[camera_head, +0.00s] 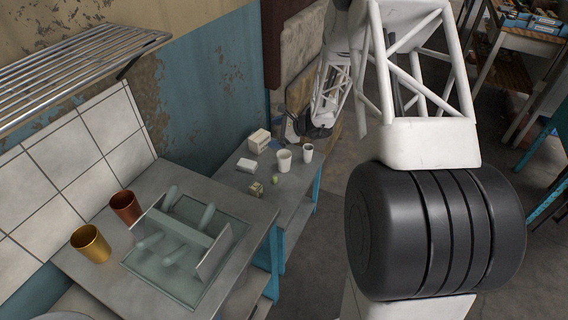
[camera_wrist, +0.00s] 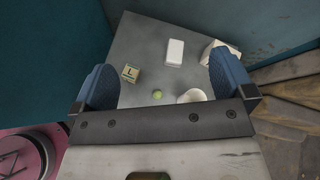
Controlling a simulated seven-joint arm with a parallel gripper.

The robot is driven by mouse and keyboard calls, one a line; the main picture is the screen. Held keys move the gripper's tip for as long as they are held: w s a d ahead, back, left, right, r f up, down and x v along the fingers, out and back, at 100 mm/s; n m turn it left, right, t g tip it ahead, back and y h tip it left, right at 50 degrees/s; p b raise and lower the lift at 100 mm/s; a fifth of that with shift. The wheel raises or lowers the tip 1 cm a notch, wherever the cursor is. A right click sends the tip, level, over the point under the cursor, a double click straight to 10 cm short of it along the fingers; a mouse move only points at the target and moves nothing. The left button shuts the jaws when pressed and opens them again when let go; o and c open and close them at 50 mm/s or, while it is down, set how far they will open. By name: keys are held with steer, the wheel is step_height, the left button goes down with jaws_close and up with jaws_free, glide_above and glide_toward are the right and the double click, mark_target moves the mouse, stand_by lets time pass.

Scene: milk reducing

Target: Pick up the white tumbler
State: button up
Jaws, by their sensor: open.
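Two white cups stand upright on the far grey table in the head view: a wider one (camera_head: 283,161) and a slimmer one (camera_head: 307,153) to its right. I cannot tell for sure which is the white tumbler. In the wrist view one white cup (camera_wrist: 192,96) shows, its lower part in the picture hidden by my gripper's dark crossbar. My gripper (camera_wrist: 164,70) is open, with its blue-padded fingers wide apart and nothing between them.
Near the cups are a cream box (camera_head: 259,140), a white block (camera_head: 246,165), a lettered cube (camera_wrist: 130,73) and a small green ball (camera_wrist: 157,95). A nearer counter holds a dish rack (camera_head: 180,240), a gold cup (camera_head: 90,244) and a copper cup (camera_head: 126,207). A wall borders the table.

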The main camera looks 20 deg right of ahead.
steer(key=w+d+f+m+t+h, duration=0.1)
steer(key=w+d+f+m, duration=0.15)
steer(key=f, duration=0.25)
steer(key=w+d+f+m+t, duration=0.1)
steer(key=d+f+m, duration=0.15)
steer(key=f, duration=0.25)
steer(key=m+t+h, duration=0.2)
steer(key=m, duration=0.1)
glide_toward(279, 154)
steer(key=shift+s+d+r, duration=0.1)
steer(key=shift+s+d, duration=0.05)
steer(key=shift+s, duration=0.3)
steer(key=shift+x, duration=1.25)
steer(key=shift+w, duration=0.15)
steer(key=shift+x, duration=2.5)
steer(key=shift+d, duration=0.1)
